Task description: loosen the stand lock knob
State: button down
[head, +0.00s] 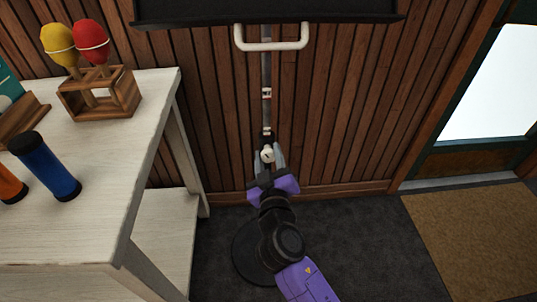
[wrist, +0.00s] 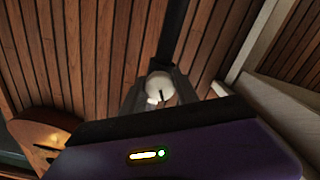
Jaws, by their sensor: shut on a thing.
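The stand lock knob (head: 267,155) is a small whitish round knob with a dark mark on the stand's upright pole (head: 267,75). In the wrist view the knob (wrist: 160,87) sits between my gripper's fingers, with the dark pole rising behind it. My gripper (head: 269,160) is shut on the knob, one finger on each side. The fingertips also show in the wrist view (wrist: 159,92). The stand's black top (head: 265,10) with a white handle (head: 271,40) is above. The dark round base (head: 250,255) is partly hidden by my arm.
A white table (head: 110,165) stands close on the left, holding a wooden rack (head: 98,92) with yellow and red maracas, and blue and orange cylinders. A wood-panelled wall (head: 350,110) is behind the stand. A brown mat (head: 480,240) lies right; dark floor is clear between.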

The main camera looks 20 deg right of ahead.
jog(key=n+p, duration=0.1)
jog(key=n, duration=0.2)
jog(key=shift+n, duration=0.4)
jog(key=n+p, duration=0.1)
jog(key=n, duration=0.2)
jog(key=shift+n, duration=0.3)
jog(key=n+p, duration=0.1)
jog(key=n, duration=0.2)
jog(key=shift+n+p, duration=0.85)
jog(key=shift+n, duration=0.95)
jog(key=shift+f, duration=0.1)
jog(key=c, duration=0.9)
grip_release()
jog(key=shift+c, duration=0.2)
jog(key=v, duration=0.8)
